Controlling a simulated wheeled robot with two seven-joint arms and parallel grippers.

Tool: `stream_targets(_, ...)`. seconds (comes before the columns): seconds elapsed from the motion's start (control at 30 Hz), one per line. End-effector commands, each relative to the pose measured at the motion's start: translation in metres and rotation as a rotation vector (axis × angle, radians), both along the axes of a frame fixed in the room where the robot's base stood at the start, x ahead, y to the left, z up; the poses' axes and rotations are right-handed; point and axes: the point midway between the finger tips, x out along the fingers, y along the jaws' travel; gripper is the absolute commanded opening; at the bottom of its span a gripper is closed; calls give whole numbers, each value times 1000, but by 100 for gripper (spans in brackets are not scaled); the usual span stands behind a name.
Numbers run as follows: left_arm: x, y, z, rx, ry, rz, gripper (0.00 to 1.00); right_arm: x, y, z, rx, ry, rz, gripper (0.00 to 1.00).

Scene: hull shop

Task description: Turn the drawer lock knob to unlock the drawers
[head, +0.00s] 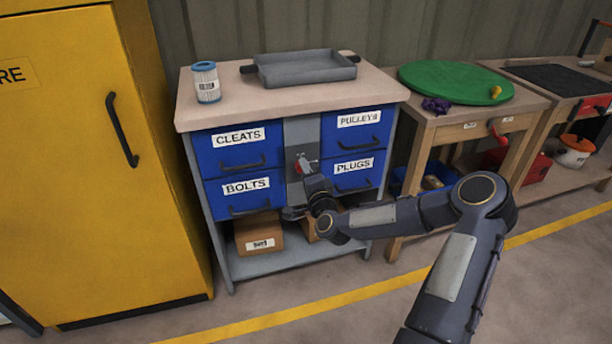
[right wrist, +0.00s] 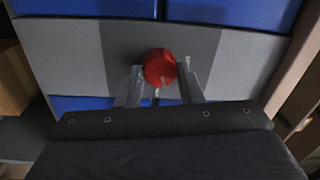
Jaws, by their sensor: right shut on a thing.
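The red lock knob (right wrist: 160,68) sits on the grey centre panel between the blue drawers; in the head view the knob (head: 312,166) is partly hidden by my right gripper. My right gripper (head: 301,165) reaches the panel from the front right and is shut on the knob. In the right wrist view its fingers (right wrist: 159,84) stand on both sides of the knob. The drawers are labelled CLEATS (head: 237,157), BOLTS (head: 245,197), PULLEYS (head: 358,132) and PLUGS (head: 354,172); all look closed. My left gripper is not in view.
A grey tray (head: 305,68) and a white-and-blue canister (head: 206,82) stand on the cabinet top. A cardboard box (head: 258,234) lies on the shelf below. A yellow cabinet (head: 80,150) stands left, and a workbench with a green disc (head: 455,82) right. The floor in front is clear.

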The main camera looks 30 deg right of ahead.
Motion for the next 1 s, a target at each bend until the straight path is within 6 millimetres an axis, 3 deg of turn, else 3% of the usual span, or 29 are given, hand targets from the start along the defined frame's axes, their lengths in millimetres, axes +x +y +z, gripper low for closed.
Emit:
stream_targets(0.43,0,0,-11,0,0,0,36,0,0,-2,291,-69,-1,10)
stream_targets(1.0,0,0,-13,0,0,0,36,0,0,-1,369,-88,-1,10)
